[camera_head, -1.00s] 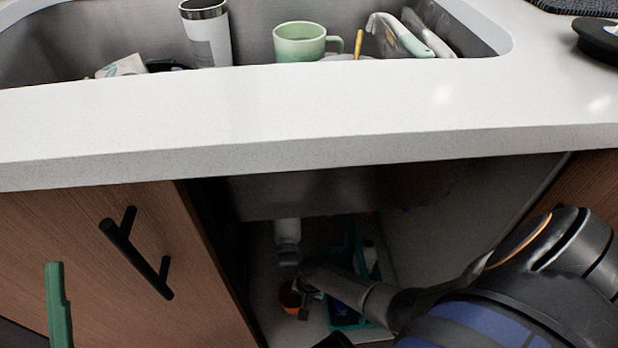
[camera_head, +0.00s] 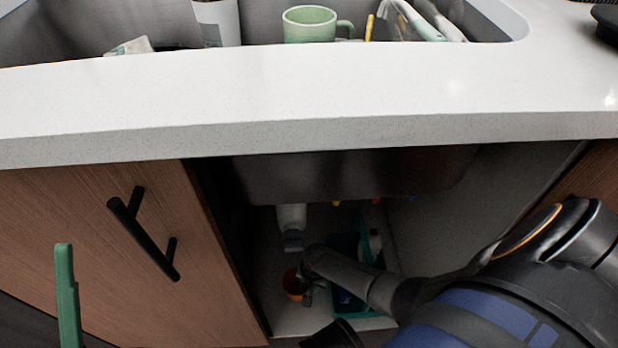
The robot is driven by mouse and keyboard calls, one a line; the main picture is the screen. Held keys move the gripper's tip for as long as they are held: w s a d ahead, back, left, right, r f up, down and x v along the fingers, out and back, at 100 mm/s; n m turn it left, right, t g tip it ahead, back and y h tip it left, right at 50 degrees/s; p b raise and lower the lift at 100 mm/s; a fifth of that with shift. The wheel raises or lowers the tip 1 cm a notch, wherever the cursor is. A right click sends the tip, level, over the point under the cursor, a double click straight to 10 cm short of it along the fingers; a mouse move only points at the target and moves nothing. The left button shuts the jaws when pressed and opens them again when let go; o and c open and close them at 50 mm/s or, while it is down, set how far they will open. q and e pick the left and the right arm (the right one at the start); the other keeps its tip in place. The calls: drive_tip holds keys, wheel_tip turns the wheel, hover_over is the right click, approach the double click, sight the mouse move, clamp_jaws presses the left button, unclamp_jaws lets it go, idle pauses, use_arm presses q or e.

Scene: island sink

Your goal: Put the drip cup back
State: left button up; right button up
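A small orange-brown cup (camera_head: 293,284), which looks like the drip cup, is on the cabinet floor under the sink, below a white drain pipe (camera_head: 291,226). My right arm reaches into the cabinet from the right. My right gripper (camera_head: 308,290) is beside the cup, at its right side. It is small and dark, and I cannot tell whether its fingers are apart or touching the cup. At the lower left a green finger of my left gripper (camera_head: 67,300) shows in front of the cabinet door. The rest of it is out of frame.
A teal caddy (camera_head: 344,305) with bottles stands right of the cup. The cabinet door (camera_head: 80,225) with a black handle (camera_head: 142,236) is at the left. The white countertop edge (camera_head: 300,135) overhangs the opening. The sink above holds a green mug (camera_head: 310,25).

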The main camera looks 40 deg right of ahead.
wheel_tip(320, 180, up, 8)
drive_tip(key=d+p, duration=0.1)
drive_tip(key=p, duration=0.5)
drive_tip(key=shift+s+d+f+p, duration=0.15)
drive_tip(key=shift+s+f+p, duration=0.1)
drive_tip(key=shift+p, duration=0.05)
